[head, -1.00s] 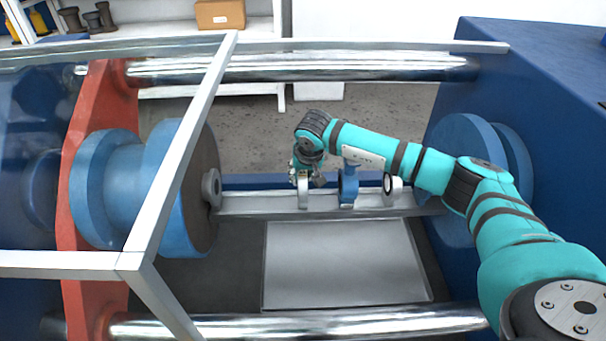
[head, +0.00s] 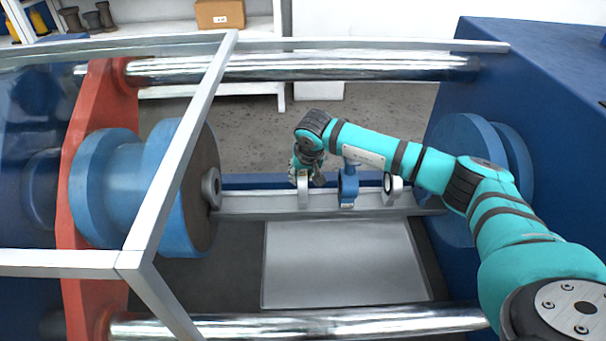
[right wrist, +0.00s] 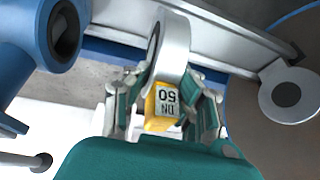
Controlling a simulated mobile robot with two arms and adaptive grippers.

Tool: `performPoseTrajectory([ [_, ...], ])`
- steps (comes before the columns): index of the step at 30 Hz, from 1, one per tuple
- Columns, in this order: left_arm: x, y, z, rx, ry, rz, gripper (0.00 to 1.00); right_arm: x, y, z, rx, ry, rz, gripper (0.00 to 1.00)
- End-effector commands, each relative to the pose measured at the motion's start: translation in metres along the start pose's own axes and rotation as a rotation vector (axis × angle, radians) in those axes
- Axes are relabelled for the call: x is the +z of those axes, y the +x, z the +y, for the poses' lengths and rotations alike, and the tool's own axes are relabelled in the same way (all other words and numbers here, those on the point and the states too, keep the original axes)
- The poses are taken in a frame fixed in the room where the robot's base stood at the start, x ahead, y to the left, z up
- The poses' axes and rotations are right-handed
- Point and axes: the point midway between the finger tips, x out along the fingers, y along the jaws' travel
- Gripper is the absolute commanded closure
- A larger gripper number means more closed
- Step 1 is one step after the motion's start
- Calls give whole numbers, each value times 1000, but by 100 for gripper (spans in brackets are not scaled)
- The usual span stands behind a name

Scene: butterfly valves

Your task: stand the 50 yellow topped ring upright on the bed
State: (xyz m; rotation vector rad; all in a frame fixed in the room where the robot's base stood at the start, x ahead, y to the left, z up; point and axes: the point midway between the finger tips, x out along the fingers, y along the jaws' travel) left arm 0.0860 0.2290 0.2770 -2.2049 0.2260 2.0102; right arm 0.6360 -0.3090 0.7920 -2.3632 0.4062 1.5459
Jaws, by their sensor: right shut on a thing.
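The grey ring (head: 303,192) is upright over the metal bed (head: 255,204), at or very near its surface; I cannot tell if it touches. In the right wrist view the ring (right wrist: 173,52) has a yellow top block (right wrist: 163,104) with a label reading DN 50. My right gripper (right wrist: 163,92) comes from above, with its fingers on both sides of the yellow block, shut on it. In the head view the gripper (head: 308,180) hides the ring's top. My left gripper is not in view.
A blue valve (head: 348,188) stands on the bed right of the ring, and another light ring (head: 392,190) stands beyond it. A blue round press head (head: 185,205) with a small grey ring (head: 211,188) on its face is at the left. A grey frame bar (head: 190,140) crosses the left.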

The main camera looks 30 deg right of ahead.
Motion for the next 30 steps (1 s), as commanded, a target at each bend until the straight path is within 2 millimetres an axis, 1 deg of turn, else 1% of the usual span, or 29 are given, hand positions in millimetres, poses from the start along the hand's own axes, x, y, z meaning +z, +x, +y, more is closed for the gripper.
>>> performPoseTrajectory([
  [23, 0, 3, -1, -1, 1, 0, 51, 1, 2, 0, 1, 0, -1, 100],
  [24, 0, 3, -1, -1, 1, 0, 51, 1, 2, 0, 1, -1, -1, 77],
  [30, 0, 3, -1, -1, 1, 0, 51, 1, 2, 0, 1, 0, -1, 77],
])
